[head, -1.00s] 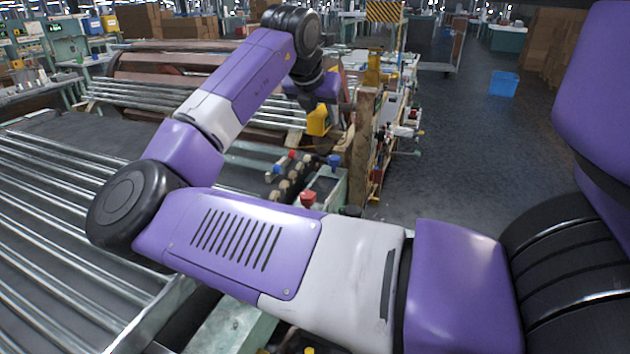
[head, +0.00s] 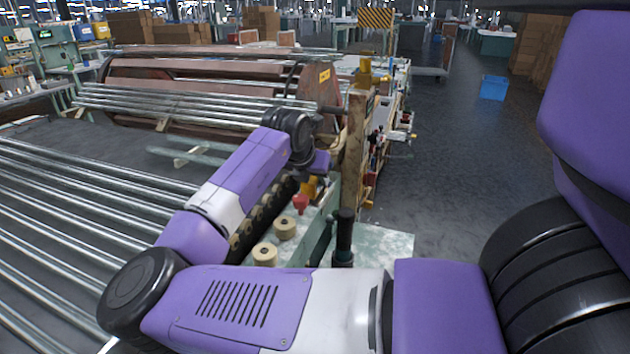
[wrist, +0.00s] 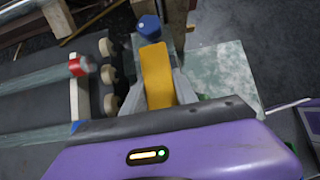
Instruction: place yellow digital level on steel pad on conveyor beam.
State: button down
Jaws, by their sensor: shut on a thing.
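My gripper (head: 314,178) is shut on the yellow digital level (head: 308,188), which is partly hidden by the gripper in the head view. In the wrist view the level (wrist: 157,75) stands out as a yellow block between the two grey fingers of my gripper (wrist: 160,92). The level is low over the green conveyor beam (head: 316,218), close behind a red knob (head: 300,203). I cannot tell whether it touches the beam. The steel pad cannot be made out clearly; the level and gripper may cover it.
A blue knob (wrist: 149,27) is just beyond the level in the wrist view. Cream rollers (head: 285,228) line the beam's left side. A black upright handle (head: 344,235) stands near a pale green plate (head: 390,243). A wooden post (head: 354,150) rises behind the gripper.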

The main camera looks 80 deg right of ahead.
jog(key=shift+f, duration=0.25)
jog(key=shift+f, duration=0.2)
jog(key=c, duration=1)
grip_release()
jog(key=shift+o, duration=0.2)
jog(key=shift+r, duration=0.15)
jog(key=shift+a+r, duration=0.15)
jog(key=shift+r, duration=0.1)
jog(key=v, duration=1.1)
jog(key=shift+a, duration=0.15)
jog(key=shift+r, duration=0.15)
